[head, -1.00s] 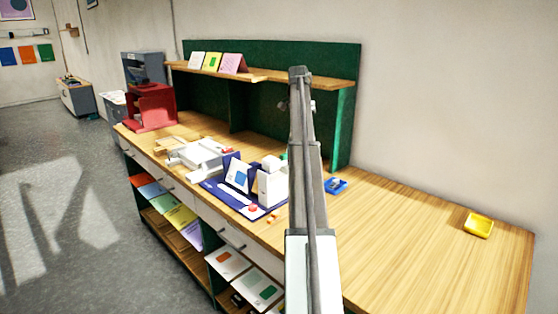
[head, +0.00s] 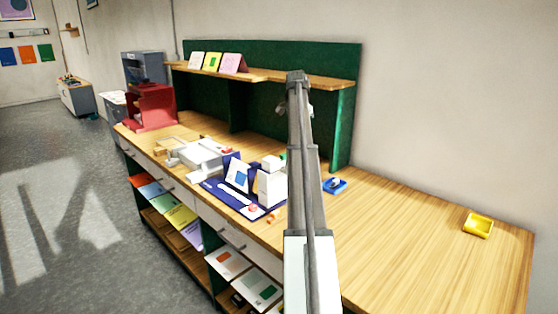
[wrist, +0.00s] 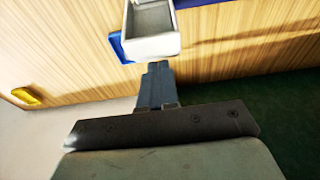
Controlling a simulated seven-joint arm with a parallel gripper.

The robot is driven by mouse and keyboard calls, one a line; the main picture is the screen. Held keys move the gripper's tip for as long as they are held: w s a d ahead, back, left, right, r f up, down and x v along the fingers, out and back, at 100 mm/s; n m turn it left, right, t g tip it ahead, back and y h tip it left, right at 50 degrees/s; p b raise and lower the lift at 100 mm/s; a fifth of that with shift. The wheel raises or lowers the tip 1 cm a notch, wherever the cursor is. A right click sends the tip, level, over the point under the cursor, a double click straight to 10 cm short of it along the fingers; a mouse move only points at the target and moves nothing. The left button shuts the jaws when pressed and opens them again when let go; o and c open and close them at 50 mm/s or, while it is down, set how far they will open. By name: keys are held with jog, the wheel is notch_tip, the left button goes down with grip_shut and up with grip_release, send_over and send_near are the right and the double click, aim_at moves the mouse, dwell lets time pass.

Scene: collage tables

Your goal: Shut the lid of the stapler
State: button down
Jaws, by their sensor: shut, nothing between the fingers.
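A white piece with a grey hollow (wrist: 152,28) fills the top middle of the wrist view, just past my fingertips. It may be the stapler's raised lid, but I cannot tell. My gripper (wrist: 158,68) is shut and empty, its tips at or very near the piece's edge; contact is unclear. In the head view a white upright block (head: 271,188) stands on a dark blue base (head: 215,189), left of my arm; it may be the same object. My gripper is hidden or indistinct there behind my arm.
A blue tray (head: 335,185) lies right of my arm and a yellow tray (head: 478,225) farther right. A white device (head: 200,156) and a red stand (head: 150,107) are on the left. A shelf (head: 262,74) with a green back panel runs behind. The right tabletop is mostly clear.

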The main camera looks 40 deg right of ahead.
jog(key=shift+a+r, duration=0.15)
jog(key=shift+a, duration=0.95)
jog(key=shift+a+r, duration=0.2)
jog(key=shift+a, duration=0.85)
jog(key=shift+a+r, duration=0.15)
jog(key=shift+a, duration=0.95)
jog(key=shift+r, duration=0.15)
jog(key=shift+d+v, duration=0.25)
jog(key=shift+v, duration=0.9)
jog(key=shift+d+v, duration=0.25)
jog(key=shift+v, duration=0.9)
